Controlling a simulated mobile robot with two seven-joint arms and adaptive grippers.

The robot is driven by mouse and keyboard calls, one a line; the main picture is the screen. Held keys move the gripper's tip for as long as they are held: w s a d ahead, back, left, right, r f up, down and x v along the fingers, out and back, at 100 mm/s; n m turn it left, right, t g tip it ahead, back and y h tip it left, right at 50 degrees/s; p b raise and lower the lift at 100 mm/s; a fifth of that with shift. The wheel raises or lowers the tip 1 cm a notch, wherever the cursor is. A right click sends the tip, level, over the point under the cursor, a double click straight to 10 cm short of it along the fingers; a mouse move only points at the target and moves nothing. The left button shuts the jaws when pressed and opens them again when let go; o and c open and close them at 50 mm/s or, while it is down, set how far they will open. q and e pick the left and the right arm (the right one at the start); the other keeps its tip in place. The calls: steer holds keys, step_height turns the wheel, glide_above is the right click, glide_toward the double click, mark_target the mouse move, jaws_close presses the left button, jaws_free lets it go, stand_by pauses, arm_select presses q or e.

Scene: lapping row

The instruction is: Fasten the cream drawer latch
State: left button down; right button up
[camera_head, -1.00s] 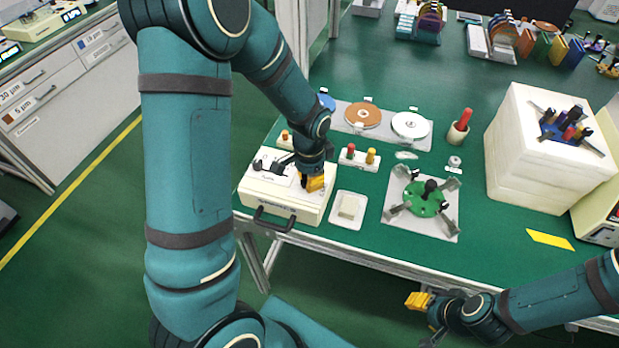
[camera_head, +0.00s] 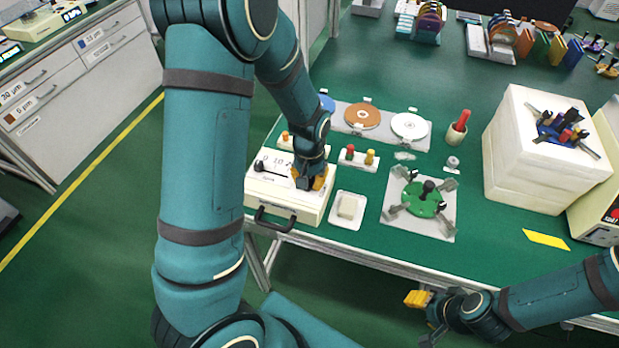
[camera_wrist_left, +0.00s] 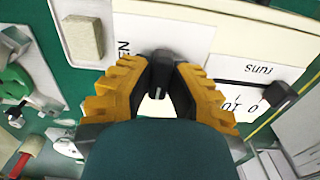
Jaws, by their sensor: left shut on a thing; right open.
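The cream drawer box (camera_head: 285,208) stands at the table's left front edge, with a dark pull handle (camera_head: 275,218) on its front. Its top also shows in the left wrist view (camera_wrist_left: 195,38). My left gripper (camera_head: 309,181) is over the right part of the box top. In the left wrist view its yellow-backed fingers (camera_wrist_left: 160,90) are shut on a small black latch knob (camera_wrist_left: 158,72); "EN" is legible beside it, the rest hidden. A second black knob (camera_wrist_left: 279,95) sits by a "runs" scale. My right gripper (camera_head: 420,302) is open and empty, off the table's front edge.
A white tray with a cream block (camera_head: 348,206) lies just right of the box. A peg stand (camera_head: 359,158) is behind it. A green fixture (camera_head: 424,200) on a grey plate and a tall white block (camera_head: 535,165) stand further right.

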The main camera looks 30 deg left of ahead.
arm_select(q)
steer(key=shift+s+f+n, duration=0.1)
steer(key=shift+n, duration=0.2)
steer(key=c, duration=0.9)
jaws_free()
steer(key=shift+r, duration=0.65)
step_height(320, 180, up, 11)
steer(key=shift+f, duration=0.15)
